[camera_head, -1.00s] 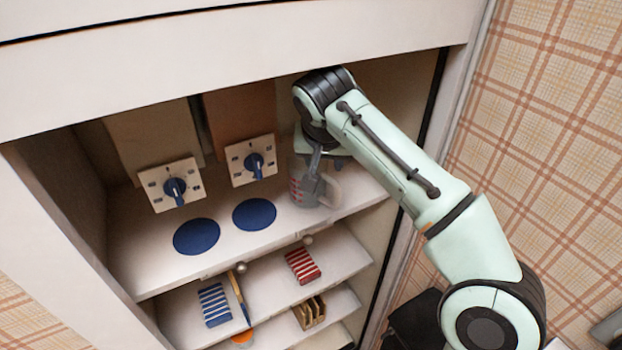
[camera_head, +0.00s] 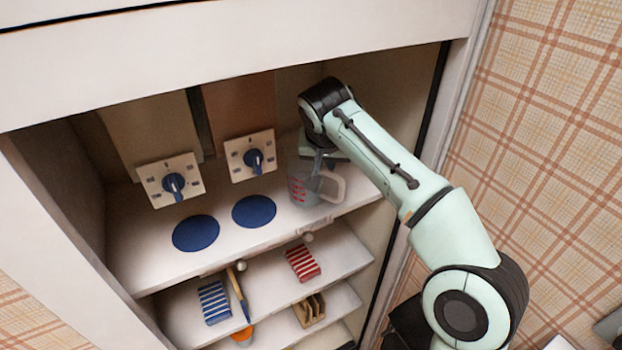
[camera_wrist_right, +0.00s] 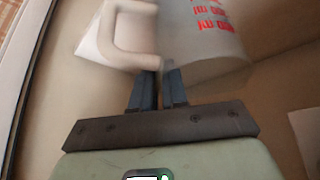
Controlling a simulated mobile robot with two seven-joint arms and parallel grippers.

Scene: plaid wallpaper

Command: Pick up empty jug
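The jug (camera_head: 301,188) is clear grey with red measuring marks and a pale handle (camera_head: 334,186). It is at the right end of the cabinet's upper shelf (camera_head: 225,240); I cannot tell whether its base touches the shelf. My right gripper (camera_head: 317,165) comes down on it from above. In the right wrist view the jug's body (camera_wrist_right: 205,40) and handle (camera_wrist_right: 128,50) are just beyond the fingers (camera_wrist_right: 161,75). The fingers are close together, with a narrow gap, at the jug's edge where the handle joins. The jug looks empty. My left gripper is not in view.
Two blue discs (camera_head: 196,233) and two dial panels (camera_head: 172,181) are left of the jug. Lower shelves hold a blue-striped item (camera_head: 214,302), a red-striped item (camera_head: 302,263) and a wooden rack (camera_head: 309,311). The cabinet's right wall is close to my arm.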

